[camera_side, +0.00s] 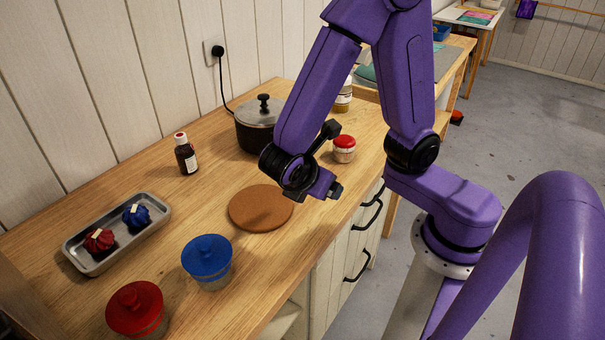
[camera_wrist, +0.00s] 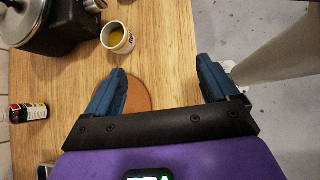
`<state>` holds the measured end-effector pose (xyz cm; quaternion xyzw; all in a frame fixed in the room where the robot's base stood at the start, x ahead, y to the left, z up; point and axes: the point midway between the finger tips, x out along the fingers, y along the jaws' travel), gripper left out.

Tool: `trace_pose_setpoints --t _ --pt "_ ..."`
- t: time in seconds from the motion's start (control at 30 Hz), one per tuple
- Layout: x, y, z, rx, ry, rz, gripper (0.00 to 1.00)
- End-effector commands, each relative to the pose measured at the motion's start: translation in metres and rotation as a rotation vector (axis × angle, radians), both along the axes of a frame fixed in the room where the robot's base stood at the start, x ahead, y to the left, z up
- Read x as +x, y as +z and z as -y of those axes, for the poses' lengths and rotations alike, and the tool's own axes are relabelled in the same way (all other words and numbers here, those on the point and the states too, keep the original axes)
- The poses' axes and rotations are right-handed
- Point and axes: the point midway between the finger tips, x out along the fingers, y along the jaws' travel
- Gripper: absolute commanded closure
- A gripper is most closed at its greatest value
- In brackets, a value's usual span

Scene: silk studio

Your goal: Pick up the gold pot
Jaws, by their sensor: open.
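The gold pot (camera_wrist: 117,39) shows in the wrist view as a small white cup with a yellow-gold inside and dark marks on its side. It stands upright and open on the wooden table, beyond my left fingertip. In the side view I cannot make it out; my wrist probably covers it. My gripper (camera_wrist: 160,66) is open and empty, its two blue fingers wide apart. It shows in the side view (camera_side: 332,188) above the table near the front edge. The pot is apart from both fingers.
A dark lidded cooking pot (camera_side: 256,139) stands near the gold pot. A round brown board (camera_side: 259,212) lies under the left finger. A red-topped jar (camera_side: 344,155), brown bottle (camera_side: 187,158), blue-lidded jar (camera_side: 207,265), red-lidded jar (camera_side: 136,310) and metal tray (camera_side: 84,268) stand around.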

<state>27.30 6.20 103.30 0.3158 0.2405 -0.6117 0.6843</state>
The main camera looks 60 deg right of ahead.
Motion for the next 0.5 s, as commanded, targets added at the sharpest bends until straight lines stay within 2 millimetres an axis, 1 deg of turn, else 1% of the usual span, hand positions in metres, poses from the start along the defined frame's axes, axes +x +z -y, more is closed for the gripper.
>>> trace_pose_setpoints --t 0.03,0.1,0.2,0.3,0.4,0.5 --pt "0.009 -0.003 -0.006 -0.083 0.045 -0.012 0.13" --pt "0.02 -0.005 -0.013 -0.184 0.103 -0.024 0.13" --pt "0.033 -0.007 -0.022 -0.302 0.171 -0.039 0.13" --pt "0.041 -0.008 -0.029 -0.382 0.219 -0.049 0.13" --pt "0.046 -0.009 -0.032 -0.424 0.244 -0.054 0.13" --pt "0.049 -0.011 -0.028 -0.438 0.251 -0.055 0.13"
